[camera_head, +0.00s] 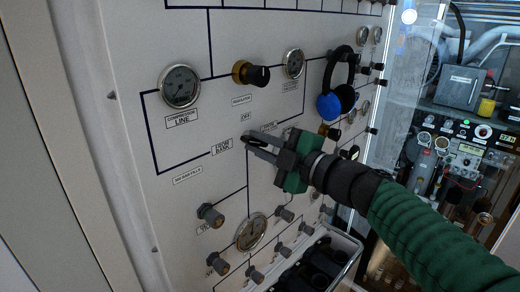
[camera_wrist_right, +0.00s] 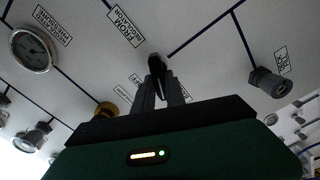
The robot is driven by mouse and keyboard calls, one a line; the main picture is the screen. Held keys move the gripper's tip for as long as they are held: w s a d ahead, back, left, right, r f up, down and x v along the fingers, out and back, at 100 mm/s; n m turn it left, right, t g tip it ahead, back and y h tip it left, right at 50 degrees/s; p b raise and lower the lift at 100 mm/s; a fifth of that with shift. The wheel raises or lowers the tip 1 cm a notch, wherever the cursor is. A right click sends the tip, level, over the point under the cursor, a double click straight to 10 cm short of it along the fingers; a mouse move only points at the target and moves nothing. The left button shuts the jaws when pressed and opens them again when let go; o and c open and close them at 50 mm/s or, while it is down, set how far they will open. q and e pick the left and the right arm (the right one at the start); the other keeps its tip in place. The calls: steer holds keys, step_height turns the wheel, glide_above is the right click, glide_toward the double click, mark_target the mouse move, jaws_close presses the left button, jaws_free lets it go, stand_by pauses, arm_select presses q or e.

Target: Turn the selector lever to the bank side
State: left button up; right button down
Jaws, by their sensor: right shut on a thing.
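My right gripper (camera_head: 250,144) reaches in from the right, its fingertips at the white panel (camera_head: 215,100). In the right wrist view its two fingers (camera_wrist_right: 159,92) are closed on the black selector lever (camera_wrist_right: 157,65). The fingers hide much of the lever, and I cannot tell exactly which way it points. The "from bank" label (camera_head: 222,146) is just left of the fingertips in the head view. The "from regulator" label (camera_wrist_right: 126,26) shows beyond the lever in the wrist view. My left gripper is not in view.
A compressor line gauge (camera_head: 180,86) and a black-and-brass regulator knob (camera_head: 251,74) are above the fingertips. Blue-and-black ear defenders (camera_head: 337,95) hang to the right. Several small knobs and a gauge (camera_head: 251,232) are below, with a crate of dark items (camera_head: 345,262) at lower right.

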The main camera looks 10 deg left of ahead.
steer(key=n+b, duration=0.1)
steer(key=n, duration=0.1)
steer(key=f+n+b, duration=0.1)
steer(key=n, duration=0.1)
steer(key=shift+n+b, duration=0.35)
steer(key=shift+n, duration=0.05)
steer(key=shift+f, duration=0.1)
steer(key=c, duration=1.4)
jaws_free()
steer(key=shift+a, duration=0.1)
steer(key=b+v, duration=0.3)
steer(key=v, duration=1.4)
steer(key=shift+b, duration=0.4)
steer(key=shift+w, duration=0.2)
